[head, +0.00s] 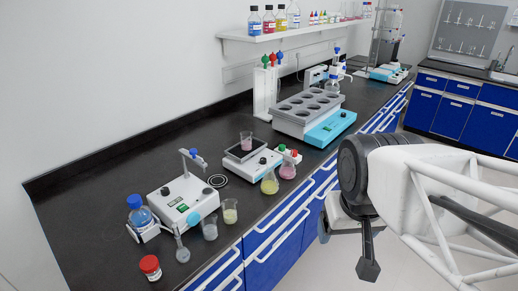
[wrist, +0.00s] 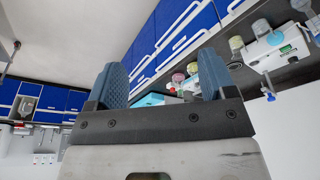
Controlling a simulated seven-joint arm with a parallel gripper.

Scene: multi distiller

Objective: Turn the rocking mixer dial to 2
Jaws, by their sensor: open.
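A white device (head: 184,202) with a green display, dark knobs and a raised rod with a blue clamp stands on the near left bench. It also shows in the wrist view (wrist: 275,50). A second white and blue device (head: 252,160) with a dark top plate carrying a pink beaker stands farther along. I cannot tell which is the rocking mixer, and dial numbers are too small to read. My gripper (wrist: 160,80) is open and empty; a dark finger (head: 368,266) shows in the head view, in front of the bench and right of both devices, touching neither.
The black bench (head: 95,185) runs along the wall. A blue-capped bottle (head: 140,213), a red-capped jar (head: 150,267), beakers (head: 230,212) and flasks (head: 270,184) stand around the devices. A large multi-well unit (head: 310,115) is farther back. Floor is open before the blue drawers (head: 275,240).

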